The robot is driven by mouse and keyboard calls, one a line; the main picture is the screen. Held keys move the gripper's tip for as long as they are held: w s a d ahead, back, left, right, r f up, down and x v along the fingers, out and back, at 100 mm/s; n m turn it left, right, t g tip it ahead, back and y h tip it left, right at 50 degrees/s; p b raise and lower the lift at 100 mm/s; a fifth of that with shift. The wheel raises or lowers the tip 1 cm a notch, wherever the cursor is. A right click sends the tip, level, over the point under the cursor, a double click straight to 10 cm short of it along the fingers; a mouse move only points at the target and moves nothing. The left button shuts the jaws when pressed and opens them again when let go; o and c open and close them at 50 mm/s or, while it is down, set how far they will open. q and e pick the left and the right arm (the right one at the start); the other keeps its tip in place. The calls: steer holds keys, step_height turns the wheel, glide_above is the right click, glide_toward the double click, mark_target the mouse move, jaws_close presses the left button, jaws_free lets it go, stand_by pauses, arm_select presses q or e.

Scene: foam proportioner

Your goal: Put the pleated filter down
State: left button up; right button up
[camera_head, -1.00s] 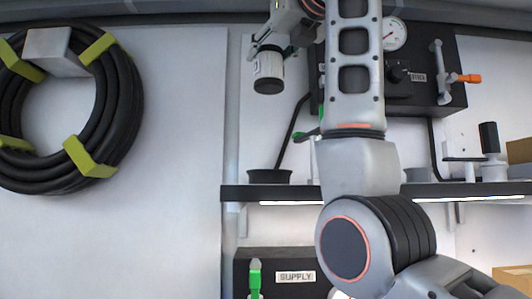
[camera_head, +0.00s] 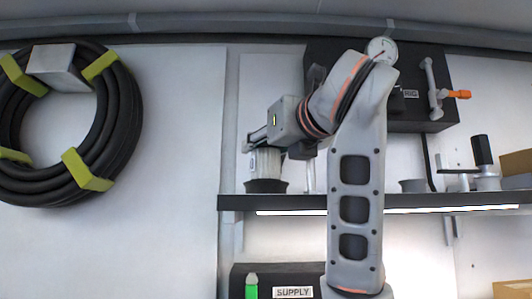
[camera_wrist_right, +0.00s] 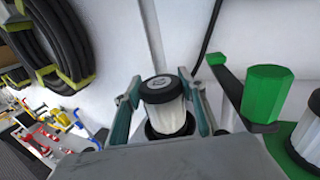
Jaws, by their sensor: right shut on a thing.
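The pleated filter (camera_head: 265,162) is a white ribbed cylinder, upright at the left end of the shelf. My right gripper (camera_head: 262,143) is shut on it from the sides. The right wrist view shows its black cap and white body (camera_wrist_right: 165,113) between the two fingers (camera_wrist_right: 163,100). A black cup (camera_head: 266,187) stands on the shelf directly under the filter, and its dark rim (camera_wrist_right: 169,133) shows around the filter's lower end. I cannot tell whether the filter rests in the cup or hangs just above its bottom. My left gripper is not in view.
A black gauge panel (camera_head: 425,115) is above. In the right wrist view a green handle (camera_wrist_right: 266,92) and a white ribbed cylinder (camera_wrist_right: 309,142) stand to the right. A hose coil (camera_head: 125,110) hangs left.

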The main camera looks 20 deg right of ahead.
steer(key=shift+d+f, duration=0.1)
steer(key=shift+f, duration=0.4)
steer(key=shift+f, duration=0.2)
steer(key=o, duration=1.2)
steer(key=shift+r, duration=0.1)
steer(key=shift+o, duration=0.2)
